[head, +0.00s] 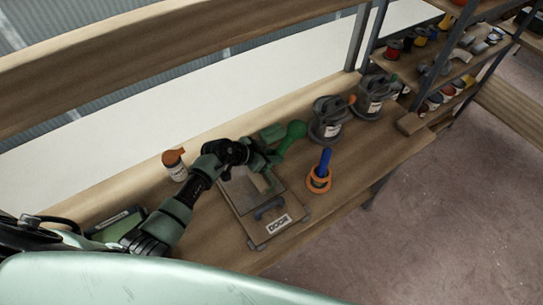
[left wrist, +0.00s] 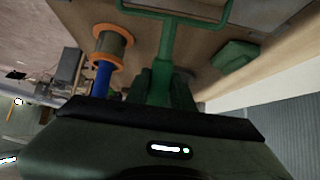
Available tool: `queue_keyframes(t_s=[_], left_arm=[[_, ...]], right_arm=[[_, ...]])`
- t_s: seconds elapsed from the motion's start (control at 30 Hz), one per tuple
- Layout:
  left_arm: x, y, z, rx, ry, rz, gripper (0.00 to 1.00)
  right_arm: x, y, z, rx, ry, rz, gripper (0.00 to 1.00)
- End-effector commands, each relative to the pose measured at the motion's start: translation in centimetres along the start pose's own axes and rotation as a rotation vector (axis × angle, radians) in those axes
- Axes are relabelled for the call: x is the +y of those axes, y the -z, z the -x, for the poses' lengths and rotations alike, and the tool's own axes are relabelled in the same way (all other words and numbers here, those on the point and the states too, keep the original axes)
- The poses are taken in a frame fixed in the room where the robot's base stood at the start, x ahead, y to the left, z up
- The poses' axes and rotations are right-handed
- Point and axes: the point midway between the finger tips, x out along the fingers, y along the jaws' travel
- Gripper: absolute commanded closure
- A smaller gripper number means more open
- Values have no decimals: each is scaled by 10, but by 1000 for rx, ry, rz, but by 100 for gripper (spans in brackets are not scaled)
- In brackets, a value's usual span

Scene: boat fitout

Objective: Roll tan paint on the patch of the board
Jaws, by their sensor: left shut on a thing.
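My left gripper (head: 268,157) is shut on a green roller (head: 292,133), with its rounded handle end sticking out to the right. In the left wrist view the roller's green frame (left wrist: 168,38) runs up from the jaws to a wide crossbar at the top edge. The roller's sleeve is hard to make out. The board (head: 285,212) lies flat on the bench below the gripper, with a "DOOR" label and a dark handle at its near end. My right gripper is out of view.
A white bottle with an orange top (head: 175,168) stands left. A green block (head: 272,133) lies behind. Grey cans (head: 328,120) stand at the back right, near shelves (head: 465,65).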

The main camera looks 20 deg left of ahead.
Motion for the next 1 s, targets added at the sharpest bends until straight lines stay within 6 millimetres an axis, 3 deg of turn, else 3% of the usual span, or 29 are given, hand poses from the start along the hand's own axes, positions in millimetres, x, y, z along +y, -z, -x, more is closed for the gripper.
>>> queue_keyframes(t_s=[0.5, 0.83, 1.0], left_arm=[[1, 31, -34, -1, -2, 2, 100], [0, 32, -35, 0, 0, 0, 100], [-1, 20, -24, -2, 2, 1, 100]], right_arm=[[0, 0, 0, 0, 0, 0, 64], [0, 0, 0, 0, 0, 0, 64], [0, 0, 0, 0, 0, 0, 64]])
